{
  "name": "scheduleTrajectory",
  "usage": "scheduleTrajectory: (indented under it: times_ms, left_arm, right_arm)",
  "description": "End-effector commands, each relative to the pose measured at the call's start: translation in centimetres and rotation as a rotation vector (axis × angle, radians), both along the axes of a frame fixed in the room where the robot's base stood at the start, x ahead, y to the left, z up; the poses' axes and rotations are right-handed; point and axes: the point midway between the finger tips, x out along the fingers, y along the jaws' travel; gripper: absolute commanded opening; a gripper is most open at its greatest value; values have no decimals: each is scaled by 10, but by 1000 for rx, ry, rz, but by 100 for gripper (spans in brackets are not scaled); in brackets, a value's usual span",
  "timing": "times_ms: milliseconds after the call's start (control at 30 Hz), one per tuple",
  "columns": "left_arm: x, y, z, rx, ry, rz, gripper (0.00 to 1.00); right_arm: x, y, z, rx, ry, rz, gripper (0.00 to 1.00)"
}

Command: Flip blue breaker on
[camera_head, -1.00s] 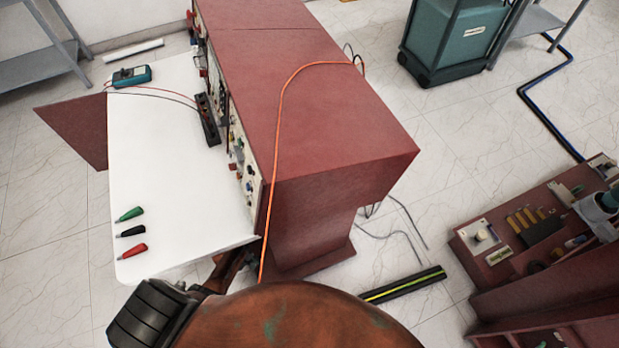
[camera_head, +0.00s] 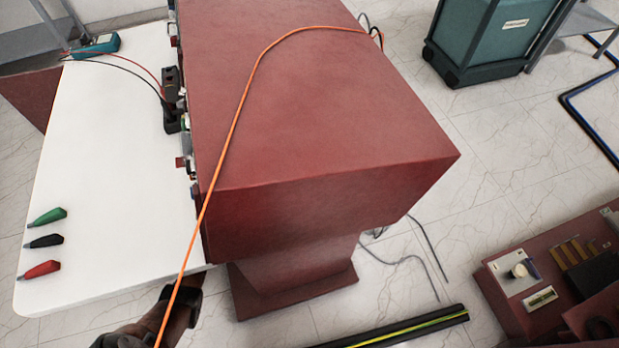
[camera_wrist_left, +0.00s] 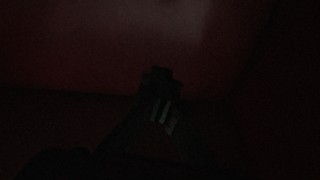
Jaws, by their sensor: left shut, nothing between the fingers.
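The blue breaker cannot be made out. The red bench cabinet (camera_head: 320,110) shows mostly its top and near side in the head view, and its control panel is seen only edge-on, with a few small parts along its left edge. Part of my left arm shows at the bottom left, by the near edge of the white tabletop, its end hidden below. In the very dark left wrist view, my left gripper (camera_wrist_left: 162,100) is shut and empty, in front of a dark red surface. My right gripper is not in view.
The white tabletop (camera_head: 100,170) holds green (camera_head: 47,217), black (camera_head: 44,241) and red (camera_head: 40,270) probes and a teal meter (camera_head: 96,46). An orange cable (camera_head: 238,110) crosses the cabinet. Another red console (camera_head: 550,285) stands at the lower right.

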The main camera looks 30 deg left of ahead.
Motion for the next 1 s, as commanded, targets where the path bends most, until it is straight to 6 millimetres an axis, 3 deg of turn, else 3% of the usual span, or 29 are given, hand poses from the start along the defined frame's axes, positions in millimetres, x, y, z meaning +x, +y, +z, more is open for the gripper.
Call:
scheduleTrajectory:
  times_ms: [33,200,400,633,1000]
  left_arm:
    - [11,0,-12,-52,-5,6,0]
    - [46,2,14,-232,-61,8,0]
    - [69,5,41,-366,-110,-6,0]
    - [76,6,57,-414,-133,-15,0]
    - [76,5,58,-412,-134,-13,0]
  right_arm:
    - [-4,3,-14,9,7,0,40]
    - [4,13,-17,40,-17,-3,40]
    - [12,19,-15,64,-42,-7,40]
    - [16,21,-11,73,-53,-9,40]
    - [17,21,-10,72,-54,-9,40]
